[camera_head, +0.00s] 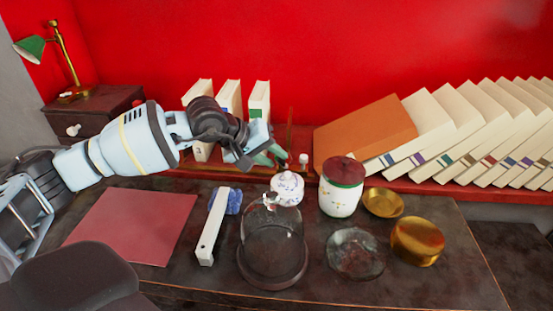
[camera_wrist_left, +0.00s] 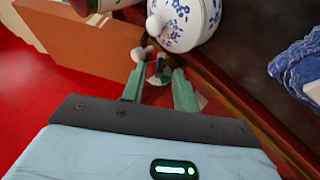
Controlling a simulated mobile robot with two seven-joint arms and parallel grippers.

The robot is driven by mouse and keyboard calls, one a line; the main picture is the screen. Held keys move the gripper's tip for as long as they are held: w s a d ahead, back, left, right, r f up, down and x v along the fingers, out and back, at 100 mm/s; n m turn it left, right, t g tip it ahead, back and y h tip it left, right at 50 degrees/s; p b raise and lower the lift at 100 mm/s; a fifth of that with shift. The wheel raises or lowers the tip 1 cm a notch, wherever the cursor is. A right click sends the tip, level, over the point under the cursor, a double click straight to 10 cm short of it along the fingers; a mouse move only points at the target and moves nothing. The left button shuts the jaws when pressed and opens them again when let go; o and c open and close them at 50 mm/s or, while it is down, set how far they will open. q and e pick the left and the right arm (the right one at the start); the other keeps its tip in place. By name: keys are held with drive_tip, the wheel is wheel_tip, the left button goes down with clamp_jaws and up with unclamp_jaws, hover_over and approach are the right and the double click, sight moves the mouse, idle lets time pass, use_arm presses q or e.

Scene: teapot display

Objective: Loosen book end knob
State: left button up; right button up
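A small white knob (camera_head: 303,160) shows at the back shelf, just left of the leaning brown book. In the left wrist view, small white knob-like parts (camera_wrist_left: 139,53) sit by the fingertips, with a dark and green piece below them. My left gripper (camera_head: 274,155) reaches in from the left with its green fingers just left of the knob. In the left wrist view the left gripper (camera_wrist_left: 159,72) has its fingers apart, with the knob assembly between and just beyond the tips. Contact cannot be told. The book end itself is hard to make out. My right gripper is out of view.
White books lean in a row behind a brown book (camera_head: 365,138); others stand behind my left arm. On the table in front are a blue-patterned pot (camera_head: 287,188), a red-lidded jar (camera_head: 342,190), a glass dome (camera_head: 272,245) and brass bowls.

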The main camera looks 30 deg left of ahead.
use_arm(q)
drive_tip(key=v, duration=0.6)
idle(0.3)
drive_tip(key=shift+w, duration=0.1)
